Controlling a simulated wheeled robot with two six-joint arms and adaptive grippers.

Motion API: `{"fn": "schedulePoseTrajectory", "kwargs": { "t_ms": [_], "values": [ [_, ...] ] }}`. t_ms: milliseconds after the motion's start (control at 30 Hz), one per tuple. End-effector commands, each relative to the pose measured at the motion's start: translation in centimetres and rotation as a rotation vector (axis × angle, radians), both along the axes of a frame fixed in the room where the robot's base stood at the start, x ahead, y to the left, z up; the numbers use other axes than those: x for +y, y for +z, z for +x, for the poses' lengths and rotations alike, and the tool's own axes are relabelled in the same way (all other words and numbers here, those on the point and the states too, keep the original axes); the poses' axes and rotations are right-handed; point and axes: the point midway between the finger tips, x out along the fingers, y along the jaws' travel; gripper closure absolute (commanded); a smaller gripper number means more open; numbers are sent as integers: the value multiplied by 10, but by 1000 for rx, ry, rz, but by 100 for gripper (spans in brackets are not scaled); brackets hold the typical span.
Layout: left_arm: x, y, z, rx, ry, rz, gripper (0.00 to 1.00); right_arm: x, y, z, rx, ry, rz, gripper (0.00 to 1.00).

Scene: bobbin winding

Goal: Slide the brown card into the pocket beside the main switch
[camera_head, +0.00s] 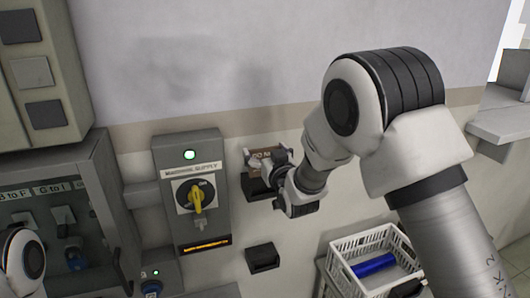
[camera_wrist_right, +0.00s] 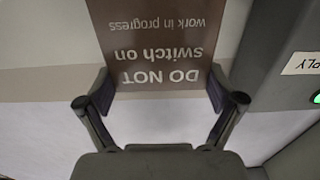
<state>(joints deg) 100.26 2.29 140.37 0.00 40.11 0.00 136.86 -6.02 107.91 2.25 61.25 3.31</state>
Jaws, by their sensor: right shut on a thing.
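The brown card (camera_head: 268,157) is upright near the wall, just right of the main switch panel (camera_head: 188,168) with its yellow rotary switch (camera_head: 196,197). My right gripper (camera_head: 268,180) is shut on the card. In the right wrist view the card (camera_wrist_right: 160,45) reads "DO NOT switch on", upside down, and the fingers of the right gripper (camera_wrist_right: 159,93) hold its side edges. A black shape (camera_head: 255,187) shows below the card, partly hidden by the gripper; I cannot tell whether the card is inside it. My left gripper is not in view.
A black box (camera_head: 263,257) is on the wall below the gripper. A white basket (camera_head: 345,271) with a blue roll (camera_head: 373,265) stands at lower right. A grey cabinet (camera_head: 112,215) with labelled sockets is at left. The wall above the card is bare.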

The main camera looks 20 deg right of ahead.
Motion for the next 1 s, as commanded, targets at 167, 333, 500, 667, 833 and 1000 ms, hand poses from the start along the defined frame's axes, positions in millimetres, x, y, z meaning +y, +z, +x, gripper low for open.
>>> {"fn": "schedulePoseTrajectory", "kwargs": {
  "t_ms": [167,333,500,667,833,1000],
  "values": [
    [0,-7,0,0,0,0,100,0,-7,0,0,0,0,31],
    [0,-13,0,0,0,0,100,0,-13,0,0,0,0,31],
    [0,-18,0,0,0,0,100,0,-19,0,0,0,0,31],
    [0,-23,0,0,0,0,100,0,-25,0,0,0,0,31],
    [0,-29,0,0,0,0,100,0,-31,0,0,0,0,31],
    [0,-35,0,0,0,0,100,0,-37,0,0,0,0,31]
  ]
}}
